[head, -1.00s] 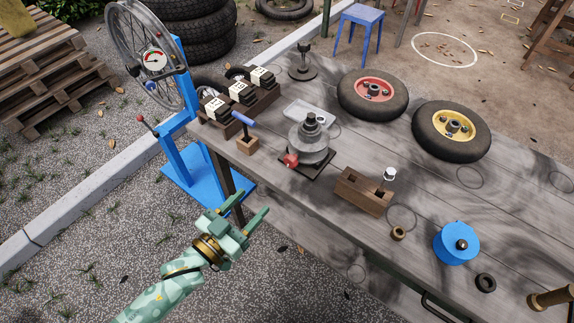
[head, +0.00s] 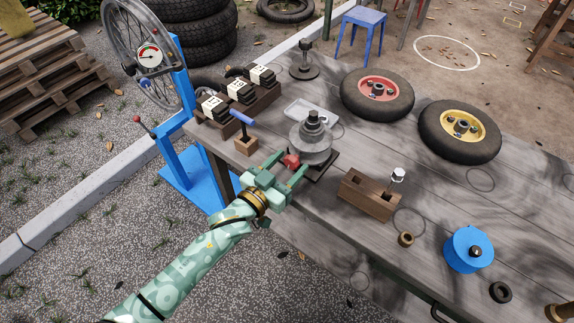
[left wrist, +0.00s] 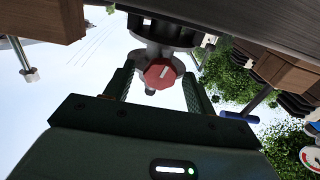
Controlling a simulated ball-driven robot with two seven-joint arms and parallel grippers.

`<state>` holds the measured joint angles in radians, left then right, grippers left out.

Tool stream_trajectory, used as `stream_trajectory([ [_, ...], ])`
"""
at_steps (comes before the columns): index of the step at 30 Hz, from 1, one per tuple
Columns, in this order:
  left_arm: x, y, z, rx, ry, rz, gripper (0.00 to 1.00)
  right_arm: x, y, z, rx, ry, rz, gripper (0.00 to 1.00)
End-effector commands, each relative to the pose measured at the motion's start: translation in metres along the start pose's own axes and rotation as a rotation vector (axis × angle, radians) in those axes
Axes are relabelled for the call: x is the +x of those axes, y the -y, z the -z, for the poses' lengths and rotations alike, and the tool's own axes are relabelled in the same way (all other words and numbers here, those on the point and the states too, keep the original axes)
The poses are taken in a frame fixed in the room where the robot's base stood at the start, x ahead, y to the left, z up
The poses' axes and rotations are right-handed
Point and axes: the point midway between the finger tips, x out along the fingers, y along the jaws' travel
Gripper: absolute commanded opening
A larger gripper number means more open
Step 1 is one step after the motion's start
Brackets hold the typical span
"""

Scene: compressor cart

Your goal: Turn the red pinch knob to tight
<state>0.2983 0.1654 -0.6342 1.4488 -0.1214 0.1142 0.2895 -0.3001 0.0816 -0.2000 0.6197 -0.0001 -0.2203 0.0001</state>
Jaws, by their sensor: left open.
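The red pinch knob (head: 290,161) sits on the front of a grey stepped metal fixture (head: 311,140) near the table's front edge. In the left wrist view the knob (left wrist: 160,73) faces me, with a pale line mark on its face. My left gripper (head: 284,166) is open, with one finger on each side of the knob. In the left wrist view a gap shows between each finger and the knob. The fixture's dark base is partly hidden by the gripper. My right gripper is not in view.
A blue-handled tool in a wooden block (head: 245,146) stands left of the fixture. A wooden block with slots (head: 368,197) is to its right. A grey tray (head: 305,108) lies behind. A blue wheel stand (head: 187,162) rises at the table's left end.

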Motion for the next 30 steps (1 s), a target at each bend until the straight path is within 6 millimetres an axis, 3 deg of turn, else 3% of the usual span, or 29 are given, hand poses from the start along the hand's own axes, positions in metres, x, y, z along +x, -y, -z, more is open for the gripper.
stream_trajectory([
  [1,0.0,0.0,0.0,0.0,0.0,0.0,0.55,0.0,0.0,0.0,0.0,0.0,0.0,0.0],
  [6,0.0,0.0,0.0,0.0,0.0,0.0,0.11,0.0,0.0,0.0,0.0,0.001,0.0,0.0],
  [17,-0.001,0.0,0.0,0.038,0.0,0.0,0.11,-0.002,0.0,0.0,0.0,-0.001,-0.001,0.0],
  [30,-0.001,-0.001,0.001,0.353,0.001,0.0,0.11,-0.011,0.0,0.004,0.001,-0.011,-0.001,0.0],
])
